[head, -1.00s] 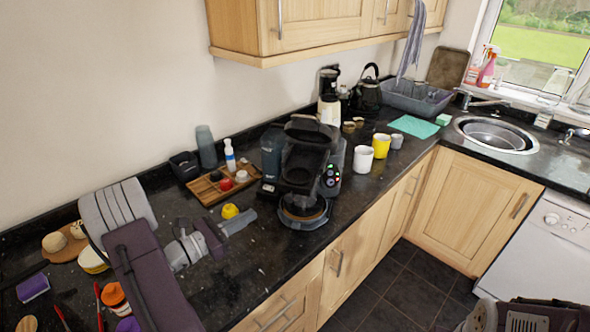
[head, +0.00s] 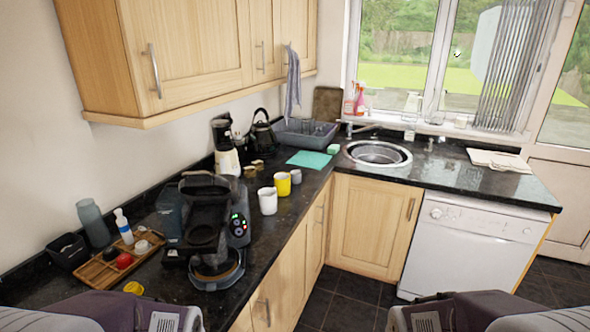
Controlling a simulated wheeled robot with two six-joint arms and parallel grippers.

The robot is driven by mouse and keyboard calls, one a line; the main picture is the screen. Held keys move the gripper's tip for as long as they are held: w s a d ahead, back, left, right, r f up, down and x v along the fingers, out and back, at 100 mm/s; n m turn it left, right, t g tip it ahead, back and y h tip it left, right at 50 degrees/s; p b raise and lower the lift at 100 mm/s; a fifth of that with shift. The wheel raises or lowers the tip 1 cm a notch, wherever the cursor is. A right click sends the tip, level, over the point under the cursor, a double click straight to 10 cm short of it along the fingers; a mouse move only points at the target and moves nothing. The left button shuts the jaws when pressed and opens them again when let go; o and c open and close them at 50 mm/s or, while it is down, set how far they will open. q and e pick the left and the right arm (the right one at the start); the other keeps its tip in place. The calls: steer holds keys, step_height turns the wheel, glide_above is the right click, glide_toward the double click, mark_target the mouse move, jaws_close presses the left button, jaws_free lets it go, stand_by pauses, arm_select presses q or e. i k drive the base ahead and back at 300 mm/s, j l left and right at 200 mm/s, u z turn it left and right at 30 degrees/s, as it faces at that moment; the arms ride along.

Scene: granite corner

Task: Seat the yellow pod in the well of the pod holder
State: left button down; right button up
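The yellow pod (head: 133,287) lies on the dark counter at the lower left of the head view, just in front of the wooden tray. A black coffee machine (head: 205,222) stands right of it, with lit green buttons on its right side and a round base at its front. I cannot make out the pod holder or its well for sure. Only upper parts of my two arms show along the bottom edge. Both grippers are out of view, so what they hold is hidden.
The wooden tray (head: 97,274) holds a red, a white and a dark item and a white bottle (head: 124,228). A black bin (head: 67,252) and a grey tumbler (head: 93,224) stand behind it. A white mug (head: 267,201) and a yellow mug (head: 282,184) stand right of the machine.

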mark_target(203, 238)
steer(key=k+u, duration=0.15)
steer(key=u, duration=0.25)
steer(key=k+u, duration=0.15)
steer(key=u, duration=0.25)
steer(key=k+j+u, duration=0.1)
steer(key=u, duration=0.35)
